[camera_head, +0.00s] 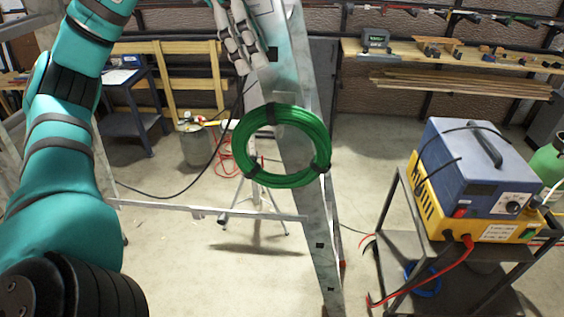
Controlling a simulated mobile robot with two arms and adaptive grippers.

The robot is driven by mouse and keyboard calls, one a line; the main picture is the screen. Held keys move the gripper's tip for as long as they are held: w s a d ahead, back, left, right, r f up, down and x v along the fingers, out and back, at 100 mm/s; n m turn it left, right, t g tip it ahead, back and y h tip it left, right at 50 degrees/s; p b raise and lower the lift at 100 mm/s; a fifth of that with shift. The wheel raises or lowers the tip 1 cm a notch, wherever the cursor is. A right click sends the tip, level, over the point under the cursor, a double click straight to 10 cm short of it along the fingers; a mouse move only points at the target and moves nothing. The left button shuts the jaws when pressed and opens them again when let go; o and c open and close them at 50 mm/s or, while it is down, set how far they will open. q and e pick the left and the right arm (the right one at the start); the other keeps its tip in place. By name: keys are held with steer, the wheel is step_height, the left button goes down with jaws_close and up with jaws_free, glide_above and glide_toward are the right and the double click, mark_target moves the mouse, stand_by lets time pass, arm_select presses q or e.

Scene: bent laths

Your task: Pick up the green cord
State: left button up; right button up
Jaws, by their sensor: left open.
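The green cord (302,117) is a round coil bound with dark ties. It hangs against a slanted grey metal upright (320,235) in the middle of the head view. My left gripper (250,66) is at the top centre, with pale jointed fingers pointing down. It is open and empty, above and slightly left of the coil, and apart from it in the picture. What holds the coil up is hard to make out. My right gripper is not in view.
A cart (398,250) at the right carries a blue and yellow machine (478,165) with red cables. A horizontal metal bar (205,211) joins the upright from the left. Behind stand a workbench (470,65), a tripod (262,200) and a small table (125,80). Open floor lies below.

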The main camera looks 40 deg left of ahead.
mark_target(279, 104)
arm_select(q)
steer(key=b+x, duration=0.1)
steer(key=x, duration=0.2)
steer(key=shift+w+f, duration=0.1)
steer(key=shift+f, duration=0.1)
steer(key=shift+d+f, duration=0.25)
steer(key=shift+f, duration=0.3)
steer(key=shift+x, duration=2.4)
steer(key=shift+d, duration=0.1)
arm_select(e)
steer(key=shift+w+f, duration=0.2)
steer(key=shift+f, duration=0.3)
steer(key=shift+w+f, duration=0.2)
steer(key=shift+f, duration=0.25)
arm_select(q)
steer(key=shift+c, duration=0.4)
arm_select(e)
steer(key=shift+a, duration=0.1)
arm_select(q)
steer(key=shift+c, duration=1)
steer(key=shift+r, duration=0.1)
jaws_close()
